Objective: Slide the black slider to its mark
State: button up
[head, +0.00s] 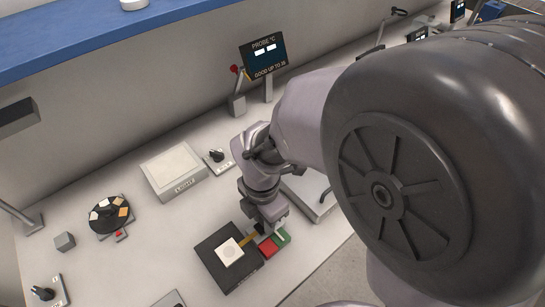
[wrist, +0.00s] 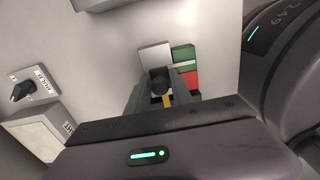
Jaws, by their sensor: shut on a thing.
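The black slider (wrist: 160,80) shows in the wrist view as a dark round knob between the two grey fingers. My gripper (wrist: 160,91) is shut on it. A yellow strip (wrist: 167,101) lies just below the knob. A green patch (wrist: 184,52) with a white line and a red patch (wrist: 191,79) lie just right of the fingers. In the head view my gripper (head: 264,229) reaches down beside the red patch (head: 268,247) and green patch (head: 284,237); it hides the slider there. I cannot tell which feature is the slider's mark.
A black box (head: 220,268) with a white plate (head: 229,251) stands left of my gripper. A pale box (head: 173,170) and a dial (head: 216,156) stand behind. A probe display (head: 263,61) stands near the back wall. A round turntable (head: 110,216) is at left.

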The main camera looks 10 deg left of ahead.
jog(key=shift+w+d+p, duration=0.35)
jog(key=shift+w+d, duration=0.35)
jog(key=shift+w, duration=0.1)
jog(key=o, duration=1.8)
jog(key=shift+c, duration=0.2)
notch_tip(320, 180, up, 7)
jog(key=p, duration=0.6)
jog(key=shift+p, duration=0.35)
